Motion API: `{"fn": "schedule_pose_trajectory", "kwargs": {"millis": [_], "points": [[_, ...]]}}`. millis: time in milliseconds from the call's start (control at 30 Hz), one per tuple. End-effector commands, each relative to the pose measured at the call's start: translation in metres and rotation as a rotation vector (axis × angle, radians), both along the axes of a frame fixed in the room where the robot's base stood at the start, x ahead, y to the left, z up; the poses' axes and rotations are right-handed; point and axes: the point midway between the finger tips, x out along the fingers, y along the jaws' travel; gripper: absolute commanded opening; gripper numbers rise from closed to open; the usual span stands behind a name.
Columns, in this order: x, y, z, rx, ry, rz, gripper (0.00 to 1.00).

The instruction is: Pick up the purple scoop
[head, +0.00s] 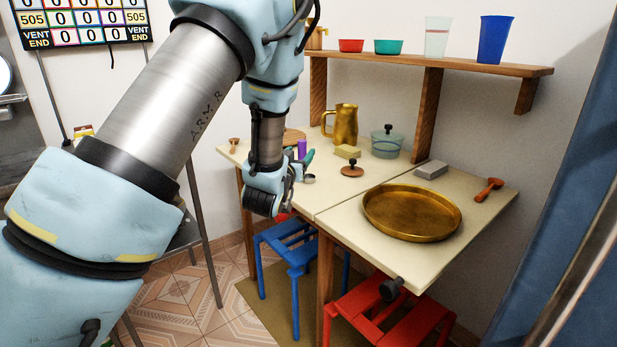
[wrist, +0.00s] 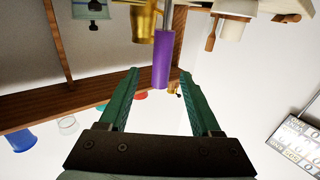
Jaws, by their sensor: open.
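The purple scoop has a purple cylindrical handle (head: 302,149), which shows just beyond my gripper on the back table in the head view. In the wrist view, which looks upside down, the purple handle (wrist: 162,62) hangs down from a grey shaft, roughly centred between my fingertips. My gripper (wrist: 162,74) is open, with a green finger on each side of the handle's end and a visible gap on both sides. In the head view my gripper (head: 307,160) is above the table's left part and partly hides the scoop.
Near the scoop stand a brass pitcher (head: 345,124), a yellow block (head: 348,152), a lidded glass pot (head: 386,146) and a brown knobbed piece (head: 352,170). A brass tray (head: 373,214) lies on the right table. A wooden shelf (head: 470,66) with cups runs above.

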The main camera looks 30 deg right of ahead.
Motion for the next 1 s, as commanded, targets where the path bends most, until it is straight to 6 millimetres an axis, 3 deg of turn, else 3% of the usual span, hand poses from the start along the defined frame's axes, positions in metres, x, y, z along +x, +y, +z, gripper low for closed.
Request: {"fn": "schedule_pose_trajectory", "kwargs": {"millis": [600,867,1000], "points": [[0.050,-0.046,-0.006,0.001,0.002,0.000,0.65],[0.052,-0.048,-0.007,0.001,0.003,0.001,0.65],[0.052,-0.048,-0.007,0.001,0.003,0.001,0.51]]}}
